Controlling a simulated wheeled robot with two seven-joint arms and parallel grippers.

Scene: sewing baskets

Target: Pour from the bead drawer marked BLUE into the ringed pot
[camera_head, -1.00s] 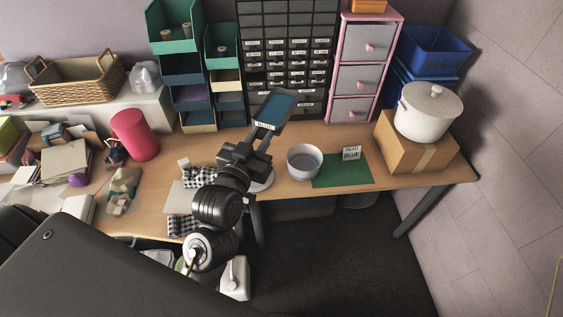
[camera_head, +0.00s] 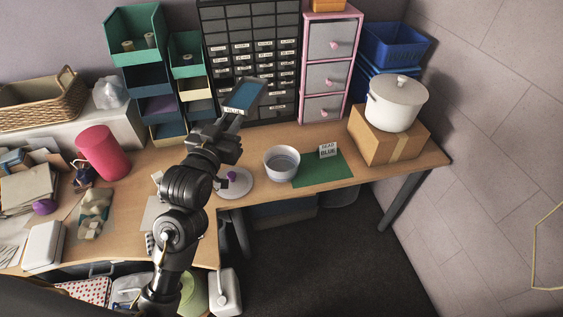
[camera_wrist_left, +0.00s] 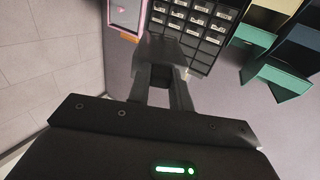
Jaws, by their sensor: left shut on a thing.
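My left gripper (camera_head: 226,136) is shut on a small drawer (camera_head: 243,96) and holds it above the table, in front of the drawer cabinet. The drawer has blue inside and a pale label on its near end, too small to read. A grey-white round pot (camera_head: 282,161) stands on the table, right of and below the drawer in the head view; I cannot make out a ring on it. A card reading BEAD BLUE (camera_head: 328,150) stands on a green mat (camera_head: 322,171) beside the pot. In the left wrist view the fingers (camera_wrist_left: 162,82) close around a dark part. My right gripper is out of view.
The dark drawer cabinet (camera_head: 252,52) stands behind, beside a pink-framed drawer unit (camera_head: 331,64). A white lidded pot (camera_head: 396,104) sits on a cardboard box (camera_head: 388,136) at right. A white disc (camera_head: 236,190) with a purple thing lies near my arm. Green-mat space is mostly clear.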

